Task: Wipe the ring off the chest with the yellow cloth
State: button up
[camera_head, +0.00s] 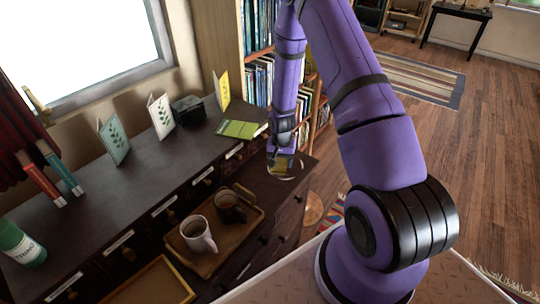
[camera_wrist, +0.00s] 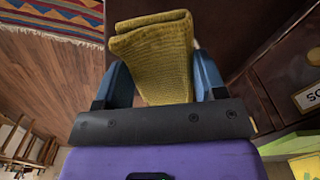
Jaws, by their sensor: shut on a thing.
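My gripper (camera_head: 281,157) is shut on the folded yellow cloth (camera_wrist: 152,50), which sticks out between its blue fingers in the wrist view. In the head view the cloth (camera_head: 283,166) shows small beneath the gripper, at the far end of the dark wooden chest (camera_head: 262,187). A pale ring mark (camera_head: 300,172) curves out on the chest top beside the cloth; the gripper and cloth hide part of it. I cannot tell whether the cloth touches the top.
A wooden tray (camera_head: 248,235) holds a white mug (camera_head: 197,235) and a dark mug (camera_head: 229,207) on the nearer part of the chest. Open floor lies right of the chest.

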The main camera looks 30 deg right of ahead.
aim_at(299, 159)
jog(key=shift+d+f, duration=0.1)
jog(key=shift+f, duration=2.8)
jog(key=shift+f, duration=0.95)
jog(key=shift+w, duration=0.1)
jog(key=shift+w+d+f, duration=0.1)
jog(key=shift+w+d, duration=0.65)
jog(key=shift+d, duration=1.4)
jog(key=shift+w+d+r, duration=0.1)
jog(key=shift+w+d, duration=0.7)
jog(key=shift+d, duration=1.4)
jog(key=shift+w+d+f, duration=0.1)
jog(key=shift+w+d, duration=0.65)
jog(key=shift+d, duration=1.4)
jog(key=shift+w+a, duration=0.2)
jog(key=shift+w, duration=0.3)
jog(key=shift+w+a, duration=0.2)
jog(key=shift+w, duration=0.3)
jog(key=shift+s+a, duration=0.35)
jog(key=shift+a, duration=0.45)
jog(key=shift+s+a, duration=0.3)
jog(key=shift+a, duration=0.5)
jog(key=shift+s+a, duration=0.35)
jog(key=shift+a, duration=0.55)
jog(key=shift+s+a, duration=0.3)
jog(key=shift+a, duration=0.6)
jog(key=shift+s+a, duration=0.3)
jog(key=shift+a, duration=0.5)
jog(key=shift+s+a, duration=0.25)
jog(key=shift+a, duration=0.5)
